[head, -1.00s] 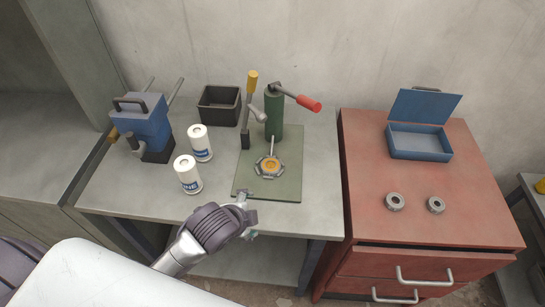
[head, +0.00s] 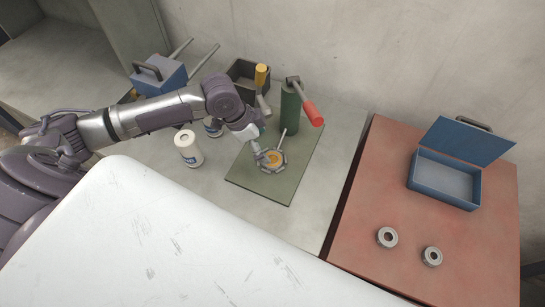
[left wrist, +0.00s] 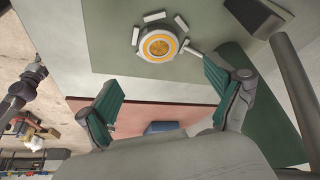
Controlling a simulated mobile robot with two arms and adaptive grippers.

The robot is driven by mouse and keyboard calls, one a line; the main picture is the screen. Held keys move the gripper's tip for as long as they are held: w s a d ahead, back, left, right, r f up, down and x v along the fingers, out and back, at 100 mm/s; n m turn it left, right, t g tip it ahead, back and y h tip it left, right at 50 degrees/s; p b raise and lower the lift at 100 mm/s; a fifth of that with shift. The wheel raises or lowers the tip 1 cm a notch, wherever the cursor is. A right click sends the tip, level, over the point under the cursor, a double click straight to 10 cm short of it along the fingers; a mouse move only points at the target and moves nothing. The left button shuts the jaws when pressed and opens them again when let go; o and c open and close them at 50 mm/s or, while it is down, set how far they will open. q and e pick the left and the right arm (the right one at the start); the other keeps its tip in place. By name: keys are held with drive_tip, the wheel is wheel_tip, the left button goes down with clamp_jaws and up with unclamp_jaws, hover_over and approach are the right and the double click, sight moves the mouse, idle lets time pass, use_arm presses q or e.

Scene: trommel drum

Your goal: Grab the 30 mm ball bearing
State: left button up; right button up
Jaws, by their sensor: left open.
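Two grey ring-shaped bearings lie flat on the red cabinet top, a left one (head: 387,237) and a right one (head: 432,256). The left one looks slightly larger; I cannot read which is 30 mm. A round piece with an orange ring (head: 272,158) sits in a clamp-like holder on the green plate of the press; it also shows in the left wrist view (left wrist: 159,46). My left gripper (head: 262,150) is over this holder, open and empty. Its two green-padded fingers (left wrist: 165,92) are apart, with nothing between them. My right gripper is not in view.
The green press (head: 289,110) with its red-tipped lever (head: 313,113) stands close behind my left gripper. A white can (head: 188,148), a dark bin (head: 241,72) and a blue tool (head: 158,74) are on the bench. An open blue box (head: 445,185) stands on the red cabinet (head: 365,190).

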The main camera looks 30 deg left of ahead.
sight(274, 159)
use_arm(q)
drive_tip(key=x, duration=0.2)
drive_tip(key=shift+w+d+f, duration=0.15)
drive_tip(key=shift+d+f, duration=0.1)
drive_tip(key=shift+d, duration=0.05)
drive_tip(key=shift+f+p, duration=0.3)
drive_tip(key=shift+p, duration=0.15)
drive_tip(key=p+x, duration=0.1)
drive_tip(key=x, duration=0.2)
drive_tip(key=shift+a+f, duration=0.1)
drive_tip(key=shift+f, duration=0.25)
drive_tip(key=shift+w+f, duration=0.1)
drive_tip(key=shift+f, duration=0.3)
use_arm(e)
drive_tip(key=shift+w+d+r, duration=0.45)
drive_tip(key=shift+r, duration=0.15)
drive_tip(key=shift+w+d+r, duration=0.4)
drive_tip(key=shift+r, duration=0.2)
use_arm(q)
drive_tip(key=shift+c, duration=0.2)
drive_tip(key=c, duration=1.3)
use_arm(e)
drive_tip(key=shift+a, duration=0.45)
